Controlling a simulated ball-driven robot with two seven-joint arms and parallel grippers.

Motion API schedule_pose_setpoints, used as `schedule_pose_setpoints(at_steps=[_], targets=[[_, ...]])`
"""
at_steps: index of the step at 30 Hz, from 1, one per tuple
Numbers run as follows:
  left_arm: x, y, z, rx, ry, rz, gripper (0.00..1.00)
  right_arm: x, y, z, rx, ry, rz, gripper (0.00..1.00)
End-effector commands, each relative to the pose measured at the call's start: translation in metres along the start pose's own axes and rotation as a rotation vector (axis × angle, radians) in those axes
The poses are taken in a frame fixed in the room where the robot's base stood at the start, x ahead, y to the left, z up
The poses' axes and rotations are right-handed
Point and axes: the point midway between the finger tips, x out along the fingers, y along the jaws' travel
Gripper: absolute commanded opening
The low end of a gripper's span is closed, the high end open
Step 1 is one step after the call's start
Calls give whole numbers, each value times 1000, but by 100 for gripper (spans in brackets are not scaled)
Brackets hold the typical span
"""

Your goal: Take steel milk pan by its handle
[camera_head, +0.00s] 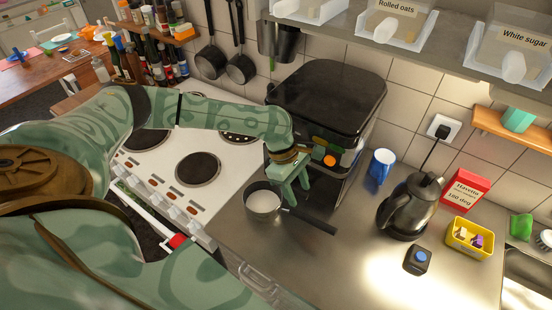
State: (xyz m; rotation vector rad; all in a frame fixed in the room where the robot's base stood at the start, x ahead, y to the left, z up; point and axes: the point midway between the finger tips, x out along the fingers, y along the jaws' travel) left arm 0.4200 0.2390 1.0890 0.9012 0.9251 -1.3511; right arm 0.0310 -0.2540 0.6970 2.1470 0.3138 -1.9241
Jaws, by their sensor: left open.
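The steel milk pan (263,202) stands on the steel worktop, just right of the white cooker, and looks partly filled with something pale. Its dark handle (312,220) points right and slightly toward the front edge. My left gripper (293,196) is open, with its fingers pointing down beside the pan's right rim, near the root of the handle. In this view I cannot tell whether the fingers touch the handle or are above it. My right gripper is not in view.
A black-topped appliance (327,95) stands close behind my left gripper. A blue mug (380,166), a kettle (408,208), a dark blue-topped container (417,260) and a yellow tub (469,238) stand to the right. The worktop in front of the handle is clear.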

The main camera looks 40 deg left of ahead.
Motion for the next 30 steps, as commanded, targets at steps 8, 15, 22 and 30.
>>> schedule_pose_setpoints(at_steps=[8, 15, 22, 30], targets=[[58, 0, 0, 4, 0, -1, 47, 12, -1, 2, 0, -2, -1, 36], [80, -4, -1, 6, 1, -2, 47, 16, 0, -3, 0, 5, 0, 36], [113, -8, -3, 6, 1, -1, 47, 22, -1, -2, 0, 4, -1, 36], [116, -8, -3, 7, 0, 1, 44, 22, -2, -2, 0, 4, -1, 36]])
